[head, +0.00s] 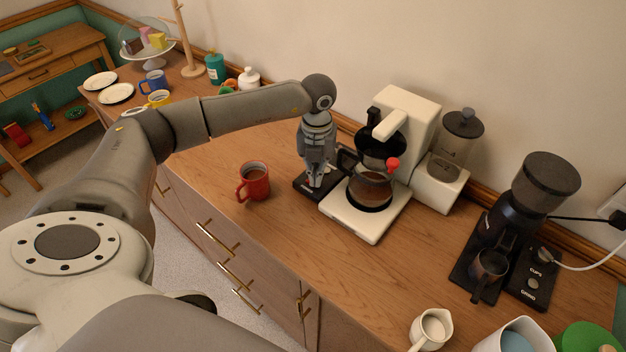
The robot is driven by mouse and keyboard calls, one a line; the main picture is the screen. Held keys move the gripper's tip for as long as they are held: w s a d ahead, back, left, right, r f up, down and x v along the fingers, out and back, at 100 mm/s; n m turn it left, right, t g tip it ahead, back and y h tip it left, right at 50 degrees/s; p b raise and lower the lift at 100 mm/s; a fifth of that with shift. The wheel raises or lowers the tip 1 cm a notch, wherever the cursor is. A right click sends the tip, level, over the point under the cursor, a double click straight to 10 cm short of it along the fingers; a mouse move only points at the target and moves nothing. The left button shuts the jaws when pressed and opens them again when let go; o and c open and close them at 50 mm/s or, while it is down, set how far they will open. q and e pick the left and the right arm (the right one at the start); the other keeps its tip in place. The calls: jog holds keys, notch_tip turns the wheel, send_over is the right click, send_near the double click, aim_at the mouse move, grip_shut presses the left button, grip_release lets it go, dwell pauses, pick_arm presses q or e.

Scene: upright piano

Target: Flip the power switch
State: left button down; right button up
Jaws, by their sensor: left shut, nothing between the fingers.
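A cream coffee maker (409,112) stands against the wall, with a glass carafe of coffee (370,190) on its base. A red round knob (392,164) shows at its right side, beside the carafe. I cannot tell whether it is the power switch, and no switch position can be read. My left gripper (317,184) points down just left of the coffee maker, shut and empty. Its tips are over a flat black device (308,190); I cannot tell whether they touch it. The gripper hides part of that device. My right gripper is not in view.
A red mug (253,181) stands left of the gripper. A black grinder (510,225) with a cable stands at the right, with a white pitcher (431,329) in front. The wooden counter (345,270) is clear in front of the coffee maker.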

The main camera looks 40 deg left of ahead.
pick_arm(q)
jog(key=shift+s+f+b, duration=0.1)
jog(key=shift+f+b, duration=0.4)
jog(key=shift+f, duration=0.2)
dwell(0.3)
jog(key=shift+r, duration=0.15)
jog(key=shift+r+p, duration=2.3)
jog(key=shift+r, duration=1.05)
jog(key=shift+f, duration=0.1)
